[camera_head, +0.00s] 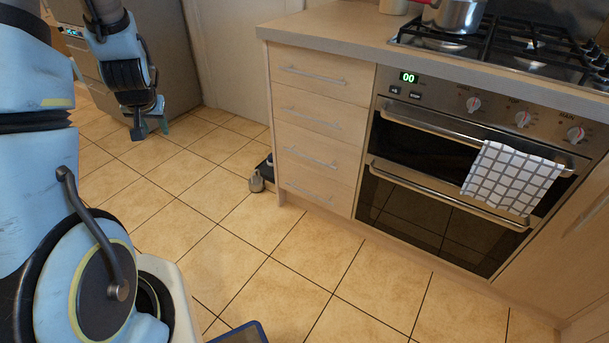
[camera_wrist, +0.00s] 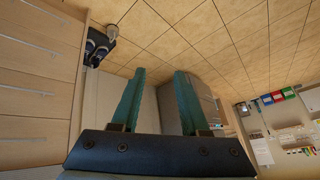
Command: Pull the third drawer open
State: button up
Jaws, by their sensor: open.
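A light wood drawer stack stands left of the oven, with several drawers, each with a slim metal bar handle. The third drawer from the top (camera_head: 318,165) is closed and flush with the others. Its handle (camera_head: 309,156) is in plain view. My gripper (camera_head: 150,130) hangs open and empty well left of the drawers, above the floor tiles. In the wrist view my gripper (camera_wrist: 159,75) shows two green fingers apart with nothing between them. Drawer fronts (camera_wrist: 40,70) with handles show along the left edge there; I cannot tell which is the third.
A small dark object with a grey round part (camera_head: 258,178) lies on the floor at the drawers' left side. The oven (camera_head: 440,165) carries a checked towel (camera_head: 511,177). A pot (camera_head: 455,14) stands on the hob. Floor tiles (camera_head: 290,260) before the drawers are clear.

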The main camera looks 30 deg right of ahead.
aim_at(309, 158)
jog(key=w+d+f+m+t+h+b, duration=0.1)
jog(key=w+d+f+m+t+b, duration=0.2)
jog(key=w+d+f+b, duration=0.4)
jog(key=w+d+f+m+t+h+b, duration=0.1)
jog(key=w+d+f+m+t+b, duration=0.15)
jog(key=f+b, duration=0.4)
jog(key=w+d+f+m+t+h+b, duration=0.15)
jog(key=w+d+f+m+b, duration=0.3)
jog(key=f, duration=0.45)
jog(key=s+d+f+m+g+h+b, duration=0.1)
jog(key=s+d+f+m+h+b, duration=0.3)
jog(key=d, duration=0.4)
jog(key=s+d+f+m+g+h+b, duration=0.25)
jog(key=d+f+m+h+b, duration=0.35)
jog(key=d, duration=0.3)
jog(key=s+d+f+m+g+h+b, duration=0.1)
jog(key=s+d+f+m+h+b, duration=0.25)
jog(key=d+m, duration=0.35)
jog(key=shift+n+t+h, duration=0.25)
jog(key=shift+n+h, duration=0.15)
jog(key=b+x, duration=0.1)
jog(key=x, duration=0.6)
jog(key=b+x, duration=0.1)
jog(key=x, duration=0.3)
jog(key=shift+s+d+b, duration=0.25)
jog(key=shift+s+b, duration=0.05)
jog(key=shift+s, duration=0.1)
grip_shut()
